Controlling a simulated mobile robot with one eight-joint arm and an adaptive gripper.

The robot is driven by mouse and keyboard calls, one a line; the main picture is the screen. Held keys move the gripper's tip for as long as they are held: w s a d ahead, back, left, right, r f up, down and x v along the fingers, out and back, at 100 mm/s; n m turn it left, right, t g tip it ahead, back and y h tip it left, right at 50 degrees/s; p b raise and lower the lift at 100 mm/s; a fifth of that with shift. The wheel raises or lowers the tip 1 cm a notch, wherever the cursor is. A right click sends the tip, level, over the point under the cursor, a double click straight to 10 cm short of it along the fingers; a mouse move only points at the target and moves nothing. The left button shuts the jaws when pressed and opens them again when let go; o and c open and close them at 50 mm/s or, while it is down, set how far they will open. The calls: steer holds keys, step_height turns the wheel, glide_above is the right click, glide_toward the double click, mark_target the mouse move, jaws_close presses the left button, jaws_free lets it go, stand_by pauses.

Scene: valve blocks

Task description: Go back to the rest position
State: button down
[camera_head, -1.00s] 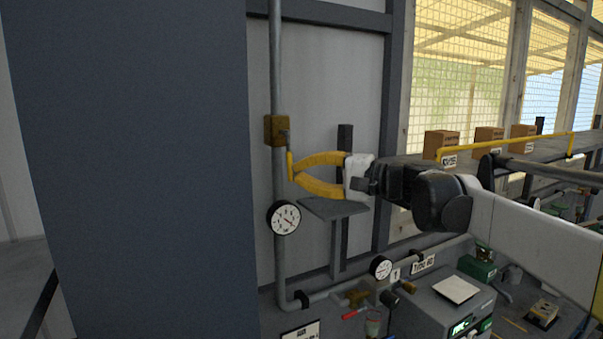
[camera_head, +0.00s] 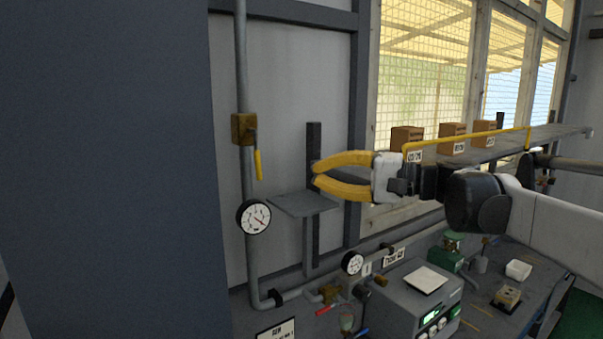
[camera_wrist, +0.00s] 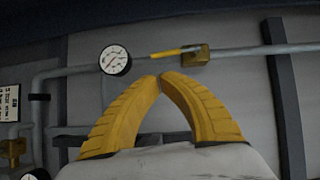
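My gripper (camera_head: 314,173) has two curved yellow fingers and points left in the head view. Its tips meet or nearly meet, with nothing between them; the wrist view (camera_wrist: 160,77) shows this too. It is to the right of the brass valve (camera_head: 244,129) on the vertical grey pipe, with clear space between them. The valve's yellow handle (camera_head: 258,165) hangs down along the pipe. In the wrist view the valve (camera_wrist: 196,56) and its handle (camera_wrist: 173,53) lie beyond the fingertips, apart from them.
A round gauge (camera_head: 253,217) is on the pipe below the valve. A small grey shelf (camera_head: 304,203) stands below my fingers. Brown boxes (camera_head: 407,138) line a shelf behind my gripper. A bench with a grey device (camera_head: 415,298) is below. A dark panel (camera_head: 115,170) fills the left.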

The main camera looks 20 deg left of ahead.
steer(key=shift+d, duration=0.2)
